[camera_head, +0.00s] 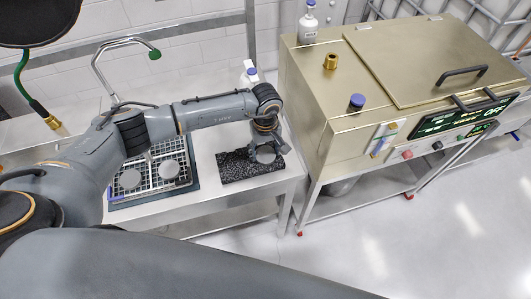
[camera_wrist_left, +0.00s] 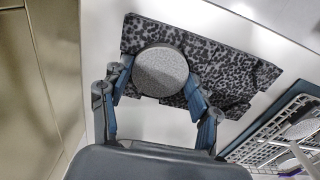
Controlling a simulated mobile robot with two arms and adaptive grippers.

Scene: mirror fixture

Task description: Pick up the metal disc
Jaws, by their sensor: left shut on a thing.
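A round grey metal disc (camera_head: 266,155) is at the dark speckled mat (camera_head: 236,168) on the right end of the steel table. My left gripper (camera_head: 265,141) reaches down to it from above. In the left wrist view the disc (camera_wrist_left: 161,71) lies between the two blue-grey fingers (camera_wrist_left: 160,84), which are shut on its sides. The speckled mat (camera_wrist_left: 228,75) shows behind the disc; I cannot tell whether the disc touches it. My right gripper is not in view.
A wire rack (camera_head: 150,187) holding several more discs (camera_head: 168,169) stands left of the mat. A bent faucet (camera_head: 103,65) rises behind the rack.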

